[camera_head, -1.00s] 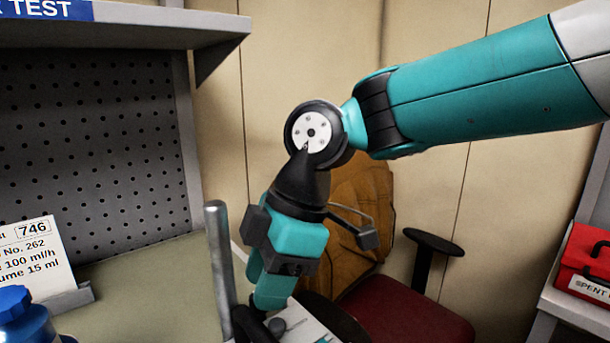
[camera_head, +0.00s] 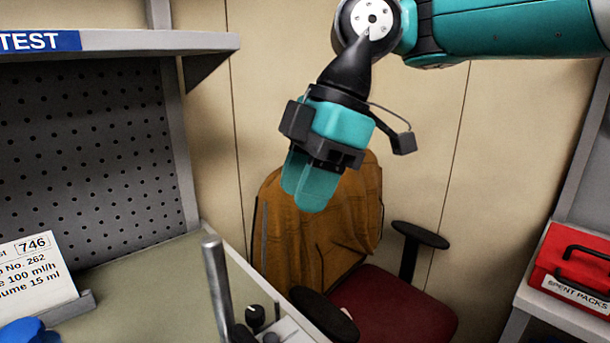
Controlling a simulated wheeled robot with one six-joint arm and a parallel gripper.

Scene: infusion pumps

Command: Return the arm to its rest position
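My gripper (camera_head: 305,188) hangs from my teal and black arm in the upper middle of the head view, pointing down and a little left. It is in the air in front of the chair with the brown jacket, above and right of the bench edge. Its teal fingers are seen from the side and overlap, so the gap between them is hidden. I see no object held below the fingers.
A metal post (camera_head: 218,285) stands at the bench's right edge. A printed card (camera_head: 32,268) and a blue cap (camera_head: 28,332) are at left. A chair (camera_head: 390,308) bears a brown jacket (camera_head: 335,215). A red box (camera_head: 575,265) sits on the right shelf.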

